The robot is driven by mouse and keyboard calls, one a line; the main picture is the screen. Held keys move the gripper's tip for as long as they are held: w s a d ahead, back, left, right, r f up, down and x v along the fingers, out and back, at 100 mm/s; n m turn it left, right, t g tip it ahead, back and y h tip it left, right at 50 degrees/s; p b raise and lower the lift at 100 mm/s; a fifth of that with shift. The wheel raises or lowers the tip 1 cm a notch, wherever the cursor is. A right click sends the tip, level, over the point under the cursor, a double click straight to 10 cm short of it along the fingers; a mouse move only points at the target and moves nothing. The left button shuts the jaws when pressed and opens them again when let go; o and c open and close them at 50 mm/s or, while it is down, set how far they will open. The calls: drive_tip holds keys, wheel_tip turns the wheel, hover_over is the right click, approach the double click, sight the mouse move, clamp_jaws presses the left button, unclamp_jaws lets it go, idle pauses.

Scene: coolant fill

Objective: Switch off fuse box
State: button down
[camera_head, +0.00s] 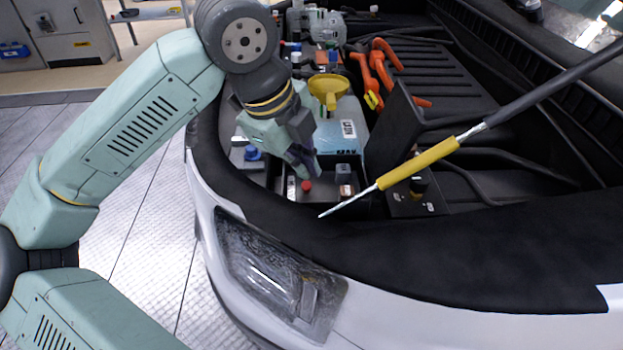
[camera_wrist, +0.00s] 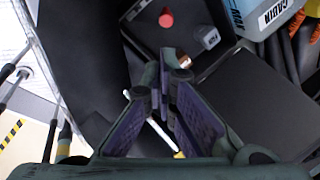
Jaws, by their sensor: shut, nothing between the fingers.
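A dark box, likely the fuse box (camera_head: 322,190), sits at the front edge of the engine bay; it also shows in the wrist view (camera_wrist: 150,32). It carries a red button (camera_head: 306,186), which also shows in the wrist view (camera_wrist: 166,18). A grey block (camera_head: 343,171) stands beside the button, also in the wrist view (camera_wrist: 207,37). My gripper (camera_head: 306,170) is shut and empty, pointing down at the box just behind the button. In the wrist view its fingertips (camera_wrist: 174,60) lie below the button with a visible gap. Whether the tips touch the box is unclear.
A prop rod with a yellow sleeve (camera_head: 418,163) crosses diagonally right of the box. An upright black panel (camera_head: 397,130) stands behind the rod. A yellow funnel (camera_head: 328,88), a blue cap (camera_head: 253,154) and orange cables (camera_head: 379,66) are nearby. The headlight (camera_head: 275,270) is in front.

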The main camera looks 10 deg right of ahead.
sight(306, 188)
drive_tip(key=p+x, duration=0.1)
drive_tip(key=x, duration=0.8)
drive_tip(key=shift+f+p, duration=0.15)
drive_tip(key=shift+p, duration=0.2)
drive_tip(key=shift+d, duration=0.2)
